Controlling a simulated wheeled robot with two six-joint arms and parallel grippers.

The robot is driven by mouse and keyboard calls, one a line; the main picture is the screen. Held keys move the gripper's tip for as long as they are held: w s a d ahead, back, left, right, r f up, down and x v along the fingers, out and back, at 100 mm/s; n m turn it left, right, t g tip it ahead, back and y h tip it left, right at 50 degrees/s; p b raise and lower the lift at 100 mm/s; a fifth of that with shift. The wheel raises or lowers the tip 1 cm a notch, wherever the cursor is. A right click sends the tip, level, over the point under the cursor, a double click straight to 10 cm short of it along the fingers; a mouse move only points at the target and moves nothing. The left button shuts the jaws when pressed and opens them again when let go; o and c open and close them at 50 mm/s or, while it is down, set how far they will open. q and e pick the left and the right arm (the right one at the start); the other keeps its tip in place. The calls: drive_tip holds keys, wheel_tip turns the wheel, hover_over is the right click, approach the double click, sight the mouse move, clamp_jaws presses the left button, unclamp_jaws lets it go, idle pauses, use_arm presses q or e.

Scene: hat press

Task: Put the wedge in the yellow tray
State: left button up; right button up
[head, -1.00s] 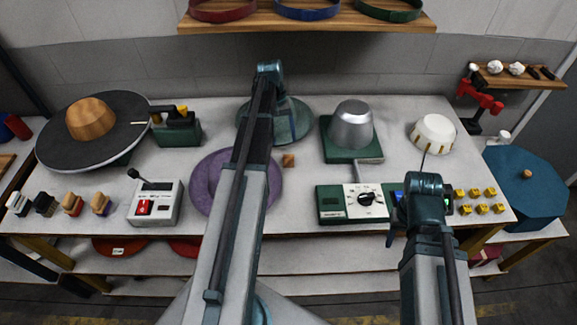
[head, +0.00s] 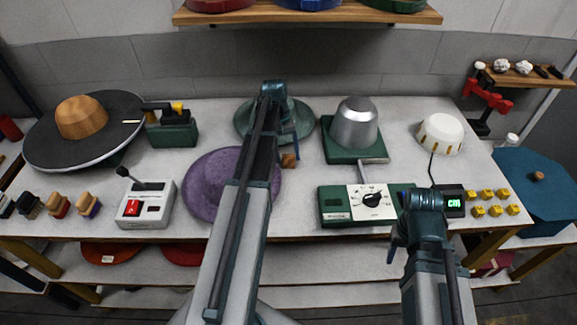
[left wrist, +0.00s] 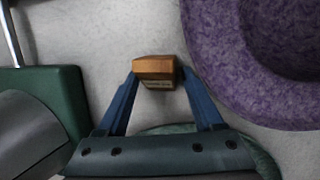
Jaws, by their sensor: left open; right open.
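The wedge, a small brown wooden block (head: 289,160), lies on the white table just right of the purple hat. It also shows in the left wrist view (left wrist: 156,71). My left gripper (head: 290,146) is over it, pointing down. In the left wrist view, my left gripper (left wrist: 157,75) is open, with one blue finger on each side of the wedge; I cannot tell whether they touch it. My right gripper (head: 394,250) is open and apart from the wedge, at the table's front edge on the right. I see no yellow tray in these views.
The purple hat (head: 207,190) lies left of the wedge and a green hat (head: 247,122) behind it. A metal block on a green base (head: 338,156) and a dial box (head: 336,207) stand to the right. A switch box (head: 158,212) stands left.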

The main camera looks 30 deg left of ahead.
use_arm(q)
drive_tip(key=shift+d+f, duration=0.1)
clamp_jaws()
idle(0.3)
wheel_tip(320, 180, up, 2)
drive_tip(key=shift+r+p, duration=0.1)
drive_tip(key=shift+p, duration=1.1)
drive_tip(key=shift+r+p, duration=0.9)
drive_tip(key=shift+r, duration=0.05)
drive_tip(key=s+d, duration=0.3)
drive_tip(key=s, duration=0.1)
drive_tip(key=s+d, duration=0.3)
drive_tip(key=s, duration=0.2)
drive_tip(key=s+d+r+p, duration=0.1)
drive_tip(key=s+d, duration=0.2)
drive_tip(key=s, duration=0.1)
drive_tip(key=shift+s, duration=0.15)
